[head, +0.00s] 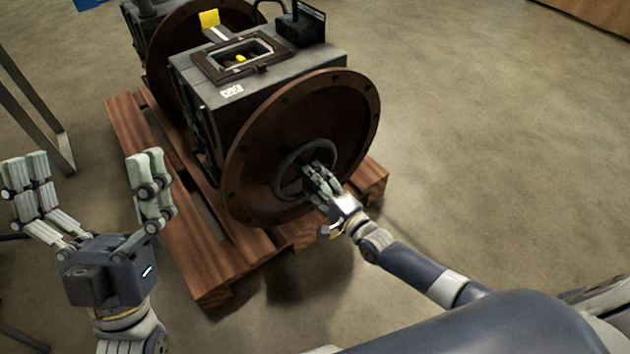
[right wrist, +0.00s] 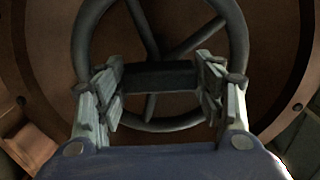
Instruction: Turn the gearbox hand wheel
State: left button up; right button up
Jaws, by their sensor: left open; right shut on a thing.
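The gearbox hand wheel (head: 280,173) is a dark ring with spokes on the front of a large round brown flange (head: 345,110). The flange is on the grey gearbox housing (head: 195,100). My right gripper (head: 312,176) is at the wheel's lower right. In the right wrist view the wheel (right wrist: 237,40) fills the upper middle, and my right gripper (right wrist: 160,85) is shut on a dark bar-like part of it between its fingers. My left gripper (head: 92,180) is open and empty, left of the pallet and away from the wheel.
The gearbox stands on a reddish wooden pallet (head: 207,267). A second round brown flange (head: 180,50) is behind the housing. A metal stand leg (head: 40,115) rises at the left. The concrete floor (head: 490,130) at the right is clear.

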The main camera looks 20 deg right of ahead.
jog(key=o, duration=1.5)
jog(key=v, duration=1.2)
jog(key=shift+r, duration=0.1)
